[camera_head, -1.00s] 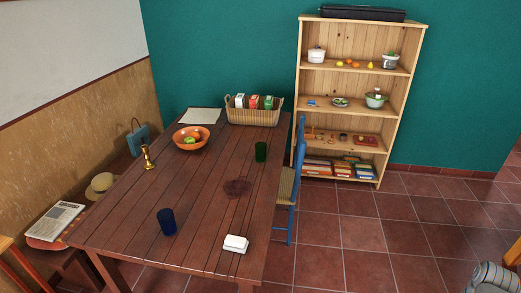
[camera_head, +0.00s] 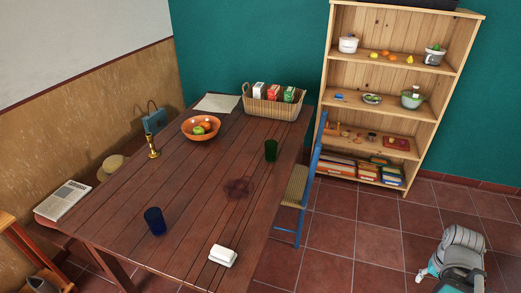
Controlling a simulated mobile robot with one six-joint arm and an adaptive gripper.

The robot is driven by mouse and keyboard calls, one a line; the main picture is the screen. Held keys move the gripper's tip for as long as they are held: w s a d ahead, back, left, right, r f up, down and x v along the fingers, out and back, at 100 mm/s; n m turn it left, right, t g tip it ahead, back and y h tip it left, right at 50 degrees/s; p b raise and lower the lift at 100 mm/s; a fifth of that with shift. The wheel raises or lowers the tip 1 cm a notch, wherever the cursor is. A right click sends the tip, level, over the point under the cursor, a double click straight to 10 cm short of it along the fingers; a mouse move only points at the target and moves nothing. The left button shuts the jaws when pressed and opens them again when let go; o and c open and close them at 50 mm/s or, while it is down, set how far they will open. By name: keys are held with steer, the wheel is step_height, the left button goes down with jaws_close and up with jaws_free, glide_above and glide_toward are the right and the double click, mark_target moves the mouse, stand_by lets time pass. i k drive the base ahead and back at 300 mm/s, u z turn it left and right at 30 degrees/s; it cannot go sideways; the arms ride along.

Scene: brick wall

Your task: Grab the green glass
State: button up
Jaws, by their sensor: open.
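The green glass (camera_head: 271,150) stands upright near the right edge of the wooden table (camera_head: 185,180), in front of the basket. It is dark green and nothing touches it. A dark blue glass (camera_head: 155,221) stands nearer, at the table's front left. A grey part of my arm shows at the lower right, over the floor and well apart from the table. My gripper's fingers cannot be made out.
A blue chair (camera_head: 297,187) stands at the table's right side, close to the green glass. The table also holds a basket of cartons (camera_head: 270,107), a fruit bowl (camera_head: 201,133), a brass candlestick (camera_head: 152,146) and a white dish (camera_head: 222,256). A bookshelf (camera_head: 393,100) stands behind. The right floor is open.

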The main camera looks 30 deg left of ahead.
mark_target(270, 145)
steer(key=u, duration=0.3)
steer(key=i, duration=0.95)
steer(key=u, duration=0.3)
steer(key=k, duration=0.95)
steer(key=u, duration=0.1)
steer(key=i, duration=0.6)
